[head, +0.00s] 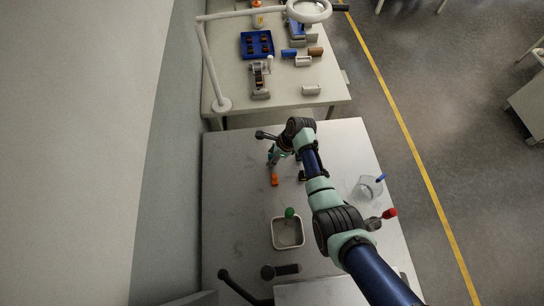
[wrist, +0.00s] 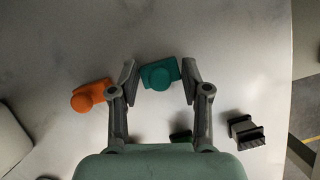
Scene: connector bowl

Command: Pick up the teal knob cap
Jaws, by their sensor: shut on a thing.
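The teal knob cap (wrist: 160,76) is a round knob on a flat angled base. In the wrist view it sits between the two fingertips of my gripper (wrist: 158,73), which is shut on it. Whether the cap touches the table or is slightly above it is unclear. In the head view my gripper (head: 273,157) is over the upper left part of the grey table, and the cap is small and mostly hidden there.
An orange knob cap (wrist: 89,96) lies just left of my gripper. A black connector (wrist: 244,131) and a partly hidden dark green piece (wrist: 181,135) are nearby.

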